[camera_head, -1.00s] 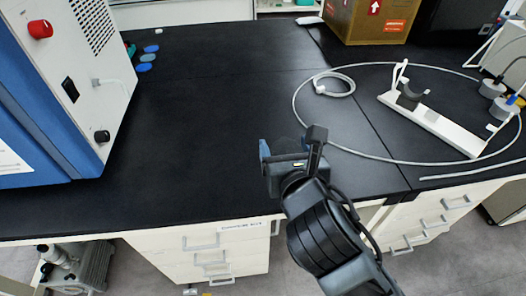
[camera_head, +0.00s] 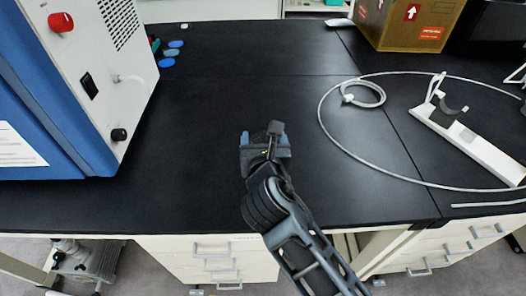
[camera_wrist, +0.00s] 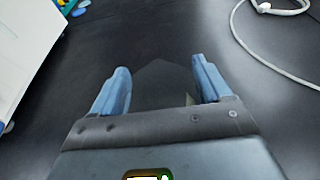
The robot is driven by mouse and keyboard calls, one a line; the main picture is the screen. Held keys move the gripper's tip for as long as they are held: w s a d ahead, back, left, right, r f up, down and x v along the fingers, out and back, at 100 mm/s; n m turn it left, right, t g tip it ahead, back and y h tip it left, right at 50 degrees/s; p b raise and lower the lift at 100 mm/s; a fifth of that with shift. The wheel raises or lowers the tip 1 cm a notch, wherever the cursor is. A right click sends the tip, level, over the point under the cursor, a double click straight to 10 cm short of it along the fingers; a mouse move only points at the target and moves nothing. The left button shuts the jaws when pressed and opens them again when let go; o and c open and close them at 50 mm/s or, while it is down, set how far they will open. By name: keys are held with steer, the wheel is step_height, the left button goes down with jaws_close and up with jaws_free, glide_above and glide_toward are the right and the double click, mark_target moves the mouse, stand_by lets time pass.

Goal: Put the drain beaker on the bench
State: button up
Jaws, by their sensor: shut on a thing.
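My gripper (camera_head: 264,138) is over the black bench (camera_head: 200,150), in the middle of the head view, pointing away from me. In the wrist view its two blue fingers (camera_wrist: 158,88) stand apart with a faint, see-through grey shape between them. I take this to be the drain beaker (camera_wrist: 164,82), held between the fingers. Its outline is hard to make out, and it can hardly be seen in the head view. I cannot tell whether its base touches the bench.
A blue and white machine (camera_head: 80,70) stands at the left. Blue caps (camera_head: 168,58) lie beside it. A pale hose (camera_head: 335,140) loops at the right near a white stand (camera_head: 470,145). A cardboard box (camera_head: 408,22) is at the back right. The bench middle is clear.

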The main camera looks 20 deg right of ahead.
steer(key=shift+w+a+f, duration=0.1)
steer(key=shift+w+f, duration=0.05)
steer(key=shift+w, duration=0.05)
steer(key=shift+f, duration=1.95)
steer(key=o, duration=1)
steer(key=shift+f, duration=0.15)
steer(key=shift+o, duration=0.2)
steer(key=v, duration=1.2)
steer(key=shift+b, duration=0.35)
